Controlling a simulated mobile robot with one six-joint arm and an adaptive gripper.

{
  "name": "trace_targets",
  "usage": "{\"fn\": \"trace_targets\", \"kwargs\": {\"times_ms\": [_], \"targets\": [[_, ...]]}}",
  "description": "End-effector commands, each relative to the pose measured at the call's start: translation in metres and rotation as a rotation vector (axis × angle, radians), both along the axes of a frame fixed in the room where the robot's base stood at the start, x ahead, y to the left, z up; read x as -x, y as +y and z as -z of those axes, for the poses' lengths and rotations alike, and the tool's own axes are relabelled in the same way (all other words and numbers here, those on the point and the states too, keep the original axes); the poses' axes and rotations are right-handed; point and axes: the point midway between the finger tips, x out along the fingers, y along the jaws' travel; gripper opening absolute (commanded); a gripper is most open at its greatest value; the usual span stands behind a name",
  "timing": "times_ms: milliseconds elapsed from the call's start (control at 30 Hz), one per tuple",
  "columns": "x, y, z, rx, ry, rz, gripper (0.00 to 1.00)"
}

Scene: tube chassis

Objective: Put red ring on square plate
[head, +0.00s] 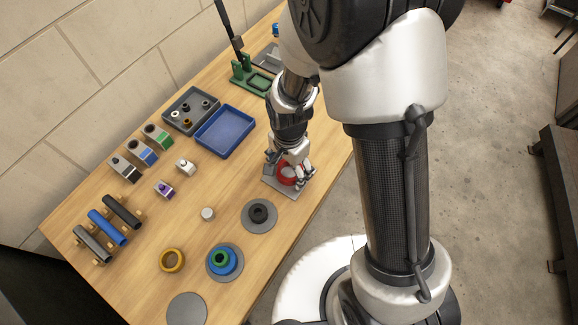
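The red ring (286,179) is at the square grey plate (291,192), near the table's right edge. It lies between the fingers of my gripper (290,172), which points down over the plate. The fingers are spread to about the ring's width. Whether they grip it or stand clear cannot be told, and parts of the ring are hidden behind them. I cannot tell whether the ring rests on the plate or hangs just above it.
A round grey plate with a black ring (259,212) is close by. Blue and green rings (222,260) sit on another round plate; a yellow ring (172,260) lies beside it. A blue tray (225,132) and a grey tray (191,104) are farther back.

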Motion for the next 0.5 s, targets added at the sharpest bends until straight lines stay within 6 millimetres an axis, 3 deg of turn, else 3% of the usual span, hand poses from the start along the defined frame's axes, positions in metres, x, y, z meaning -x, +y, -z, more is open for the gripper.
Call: {"fn": "trace_targets", "kwargs": {"times_ms": [500], "targets": [[0.0000, 0.0000, -0.0055, 0.000, 0.000, 0.000, 0.81]]}}
